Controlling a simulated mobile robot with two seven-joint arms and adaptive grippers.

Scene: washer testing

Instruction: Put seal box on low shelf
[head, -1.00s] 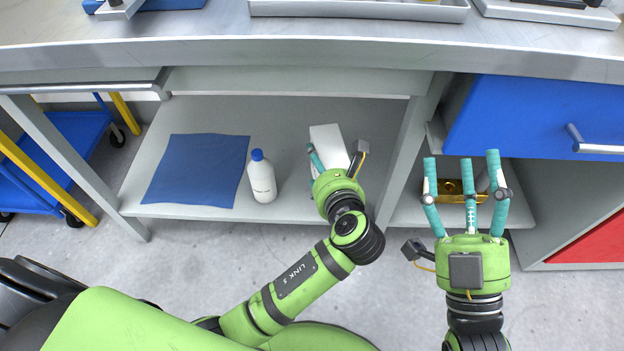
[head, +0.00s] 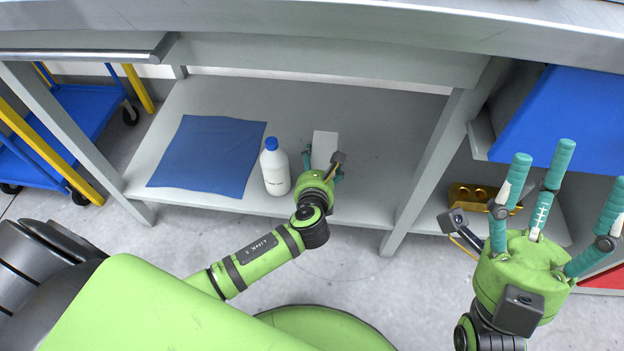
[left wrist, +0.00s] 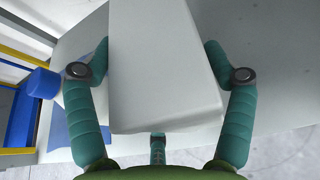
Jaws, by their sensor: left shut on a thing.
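The white seal box (head: 324,147) is at the low shelf (head: 375,125), right of the bottle. My left gripper (head: 322,168) is shut on the box. In the left wrist view the box (left wrist: 163,65) fills the middle between the fingers of the left gripper (left wrist: 160,90). The gripper hides the near end of the box in the head view, and I cannot tell whether the box touches the shelf. My right gripper (head: 545,190) is open and empty, in front of the right-hand compartment.
A white bottle with a blue cap (head: 275,170) stands close left of the box. A blue mat (head: 208,155) lies on the shelf's left. A shelf post (head: 440,150) stands to the right. A yellow metal part (head: 472,196) lies in the right compartment. A blue cart (head: 75,120) is at left.

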